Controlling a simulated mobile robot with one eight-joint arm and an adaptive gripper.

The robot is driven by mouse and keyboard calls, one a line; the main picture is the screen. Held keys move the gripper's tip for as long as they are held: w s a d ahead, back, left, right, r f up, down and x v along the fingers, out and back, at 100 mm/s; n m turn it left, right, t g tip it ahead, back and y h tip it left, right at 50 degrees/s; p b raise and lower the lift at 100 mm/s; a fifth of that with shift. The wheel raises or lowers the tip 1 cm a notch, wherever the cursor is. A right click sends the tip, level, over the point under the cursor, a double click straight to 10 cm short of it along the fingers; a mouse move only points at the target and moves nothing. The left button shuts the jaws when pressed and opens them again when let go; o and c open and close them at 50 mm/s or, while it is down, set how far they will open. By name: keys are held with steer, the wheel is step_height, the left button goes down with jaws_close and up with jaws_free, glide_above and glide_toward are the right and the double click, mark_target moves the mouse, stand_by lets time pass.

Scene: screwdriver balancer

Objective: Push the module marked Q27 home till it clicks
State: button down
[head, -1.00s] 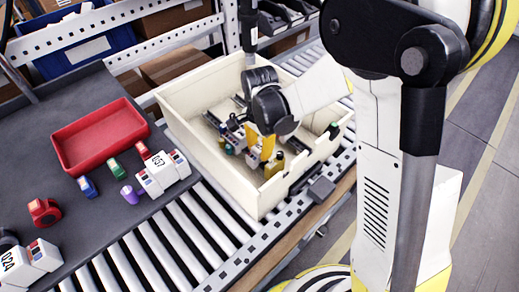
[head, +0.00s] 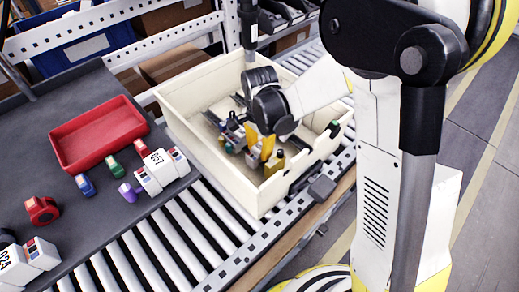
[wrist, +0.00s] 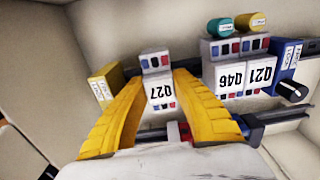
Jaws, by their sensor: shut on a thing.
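The white module marked Q27 (wrist: 161,92) stands in the cream bin, its label upside down in the wrist view. My gripper (wrist: 159,84) has its two yellow fingers closed on the sides of the module. In the head view my gripper (head: 261,147) reaches down into the bin among the parts, and its wrist hides most of the module there. Whether the module is fully seated on the grey rail (wrist: 279,115) beneath cannot be told. Modules Q46 (wrist: 231,78) and Q21 (wrist: 261,74) stand together to the right, apart from Q27.
The bin's wall (head: 219,177) surrounds the work closely. A yellow block (wrist: 103,82) stands left of the fingers; a blue block (wrist: 288,60) and a black knob (wrist: 292,91) are at right. A red tray (head: 97,133) and module 057 (head: 160,170) lie on the side table.

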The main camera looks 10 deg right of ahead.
steer(key=c, duration=1.1)
jaws_free()
steer(key=shift+o, duration=0.2)
step_height(320, 180, up, 12)
steer(key=shift+r, duration=0.1)
step_height(320, 180, up, 12)
steer(key=p, duration=0.9)
